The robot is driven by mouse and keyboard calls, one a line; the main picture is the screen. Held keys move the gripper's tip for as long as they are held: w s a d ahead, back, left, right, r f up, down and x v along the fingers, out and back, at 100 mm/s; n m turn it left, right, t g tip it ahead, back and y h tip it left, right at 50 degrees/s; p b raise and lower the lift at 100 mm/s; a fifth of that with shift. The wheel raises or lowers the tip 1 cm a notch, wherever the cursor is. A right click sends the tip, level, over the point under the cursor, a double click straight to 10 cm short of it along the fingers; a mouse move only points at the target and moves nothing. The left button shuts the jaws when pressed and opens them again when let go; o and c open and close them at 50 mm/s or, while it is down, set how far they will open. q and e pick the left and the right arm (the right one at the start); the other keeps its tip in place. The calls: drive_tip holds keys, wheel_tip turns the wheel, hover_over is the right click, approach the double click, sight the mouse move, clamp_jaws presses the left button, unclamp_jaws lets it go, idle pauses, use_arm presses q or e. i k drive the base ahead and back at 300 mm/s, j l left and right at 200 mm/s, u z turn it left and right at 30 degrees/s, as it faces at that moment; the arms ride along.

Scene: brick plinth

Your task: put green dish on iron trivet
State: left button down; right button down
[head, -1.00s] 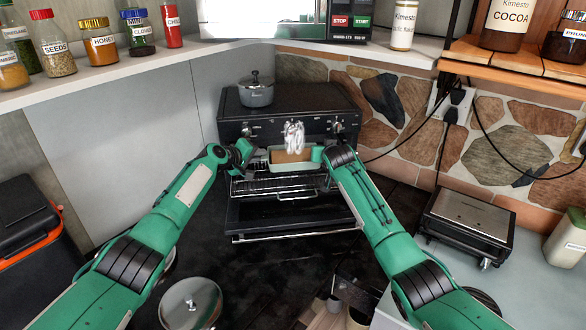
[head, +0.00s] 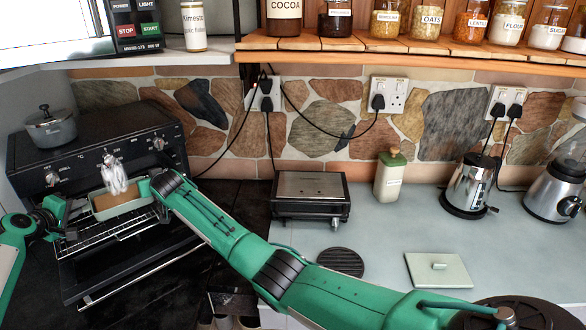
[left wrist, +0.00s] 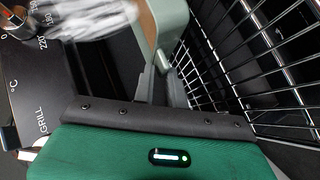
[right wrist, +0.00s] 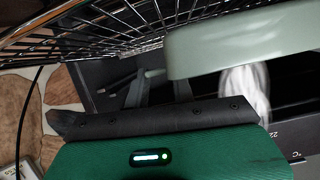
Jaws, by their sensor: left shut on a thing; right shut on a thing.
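The pale green dish (head: 123,209) holds brown food, with a white steam-like plume above it, at the open oven on the left of the head view. My left gripper (head: 78,208) is shut on its left end. My right gripper (head: 157,190) is shut on its right end. The dish's side shows in the left wrist view (left wrist: 172,22) and the right wrist view (right wrist: 240,45), near the wire rack. The iron trivet (head: 341,262), a dark round ribbed disc, lies bare on the counter, right of my right forearm.
The oven's wire rack (head: 88,243) is pulled out above its lowered door (head: 125,268). A black grill press (head: 311,197) stands behind the trivet. A pale green lid (head: 438,270) lies to the trivet's right. Counter between them is clear.

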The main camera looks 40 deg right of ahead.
sight(339, 264)
drive_tip(key=k+l+z, duration=0.2)
drive_tip(key=k+z, duration=0.25)
drive_tip(key=k+l+z, duration=0.45)
drive_tip(key=k, duration=0.2)
